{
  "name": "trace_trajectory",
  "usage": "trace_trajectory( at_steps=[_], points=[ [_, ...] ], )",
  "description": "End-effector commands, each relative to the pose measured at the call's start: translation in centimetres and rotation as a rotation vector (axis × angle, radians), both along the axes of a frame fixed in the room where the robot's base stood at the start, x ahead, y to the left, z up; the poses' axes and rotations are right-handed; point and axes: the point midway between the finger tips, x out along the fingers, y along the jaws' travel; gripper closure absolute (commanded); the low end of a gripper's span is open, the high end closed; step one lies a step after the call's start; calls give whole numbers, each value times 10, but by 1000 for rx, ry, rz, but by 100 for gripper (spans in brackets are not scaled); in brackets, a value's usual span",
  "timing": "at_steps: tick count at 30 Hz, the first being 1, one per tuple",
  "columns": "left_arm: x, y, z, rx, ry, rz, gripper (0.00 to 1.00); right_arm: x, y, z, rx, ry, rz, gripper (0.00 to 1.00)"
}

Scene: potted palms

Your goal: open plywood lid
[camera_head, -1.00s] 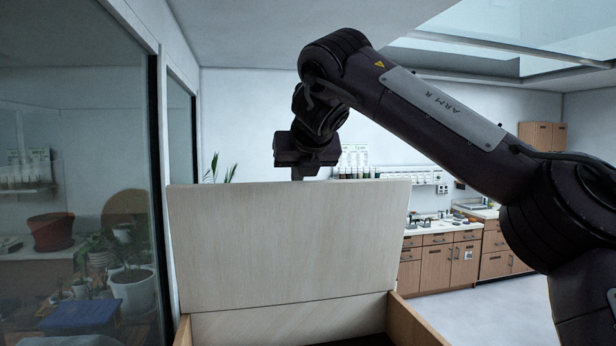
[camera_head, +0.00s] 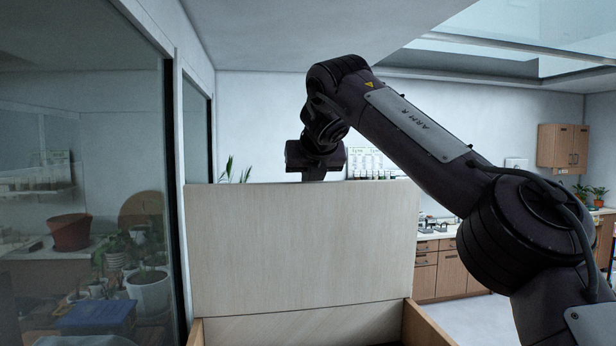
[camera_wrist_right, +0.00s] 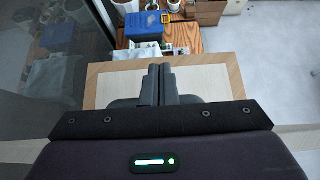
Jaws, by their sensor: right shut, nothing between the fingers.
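The plywood lid (camera_head: 300,243) is a pale wooden panel standing raised, close to upright, at the back of a wooden box (camera_head: 424,325) in the head view. My right arm reaches over from the right, and its gripper (camera_head: 313,176) is at the lid's top edge, its fingertips hidden behind the lid. In the right wrist view the two fingers of my right gripper (camera_wrist_right: 160,84) are together with nothing between them, over a pale panel with a tan border (camera_wrist_right: 215,84). I cannot tell whether they touch it. My left gripper is not in view.
A glass partition (camera_head: 90,190) stands close on the left, with pots and plants showing in it. Cabinets (camera_head: 450,270) stand at the back right with open floor before them. A blue box (camera_wrist_right: 143,26) and white pots show beyond the panel in the right wrist view.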

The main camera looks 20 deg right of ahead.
Motion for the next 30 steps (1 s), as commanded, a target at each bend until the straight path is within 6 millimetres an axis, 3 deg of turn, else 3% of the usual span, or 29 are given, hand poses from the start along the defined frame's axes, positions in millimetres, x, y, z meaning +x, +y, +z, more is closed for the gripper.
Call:
trace_trajectory(
  at_steps=[5, 17, 30],
  points=[
    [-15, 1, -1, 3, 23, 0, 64, 0, 0, 0, 0, -1, 1, 100],
    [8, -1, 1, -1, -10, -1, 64, 0, 0, 1, 1, -2, 0, 100],
    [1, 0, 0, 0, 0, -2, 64, 0, 1, 2, 1, -2, 0, 100]
  ],
)
